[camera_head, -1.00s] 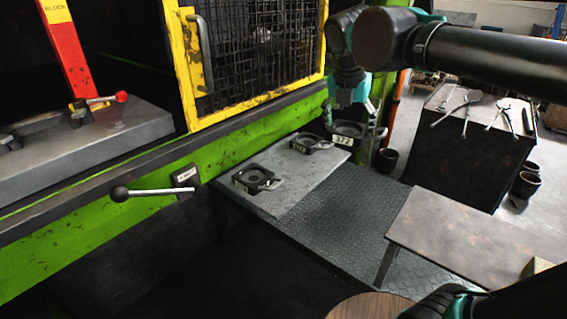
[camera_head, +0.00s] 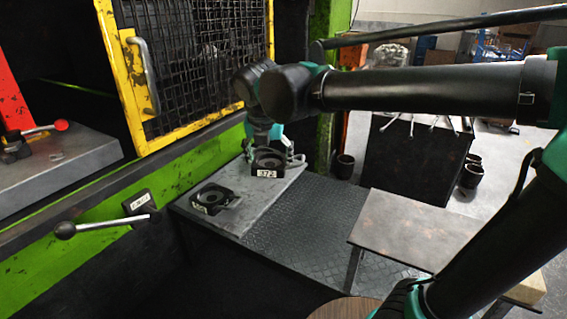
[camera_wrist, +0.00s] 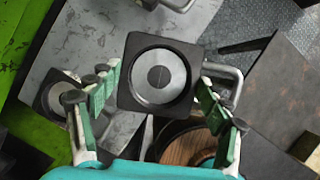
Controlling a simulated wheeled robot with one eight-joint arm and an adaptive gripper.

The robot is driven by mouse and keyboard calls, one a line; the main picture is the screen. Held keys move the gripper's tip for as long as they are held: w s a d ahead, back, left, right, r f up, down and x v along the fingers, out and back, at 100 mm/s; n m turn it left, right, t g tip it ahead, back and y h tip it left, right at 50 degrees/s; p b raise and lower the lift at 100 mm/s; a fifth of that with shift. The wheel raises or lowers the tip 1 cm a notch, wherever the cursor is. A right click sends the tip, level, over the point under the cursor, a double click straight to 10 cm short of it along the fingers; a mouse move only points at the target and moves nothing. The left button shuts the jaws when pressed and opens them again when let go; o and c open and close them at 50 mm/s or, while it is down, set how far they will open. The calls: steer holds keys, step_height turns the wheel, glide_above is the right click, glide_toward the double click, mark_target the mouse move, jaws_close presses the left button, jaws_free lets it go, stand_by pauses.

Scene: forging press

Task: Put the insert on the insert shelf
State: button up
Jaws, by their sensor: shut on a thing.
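The insert (camera_head: 268,163) is a dark square block with a round grey ring, a side handle and a white label reading 372. My gripper (camera_head: 274,150) is shut on it; in the wrist view the insert (camera_wrist: 158,75) sits between the two fingers. The insert shelf (camera_head: 257,203) is a grey scuffed plate beside the green press frame, also under the insert in the wrist view (camera_wrist: 95,38). The held insert is over the shelf's far part; I cannot tell whether it touches. A second, similar insert (camera_head: 211,199) lies on the shelf's near part.
A dark tread-plate surface (camera_head: 310,225) adjoins the shelf on the right. A brown-grey table (camera_head: 410,228) stands further right. A lever with a black knob (camera_head: 65,230) sticks out front left. A yellow mesh guard (camera_head: 200,60) stands behind. Another handle (camera_wrist: 178,4) shows at the wrist view's top edge.

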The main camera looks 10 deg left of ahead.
steer(key=w+a, duration=0.1)
steer(key=a, duration=0.2)
steer(key=w+a+f, duration=0.1)
steer(key=a, duration=0.2)
steer(key=w+a, duration=0.2)
steer(key=a, duration=0.1)
steer(key=shift+a+f, duration=0.3)
steer(key=shift+a, duration=0.1)
steer(key=shift+f, duration=2.05)
steer(key=shift+w+a+f, duration=0.1)
steer(key=shift+a+f, duration=0.05)
steer(key=shift+f, duration=0.5)
steer(key=shift+f, duration=0.1)
steer(key=o, duration=1.9)
steer(key=v, duration=1.2)
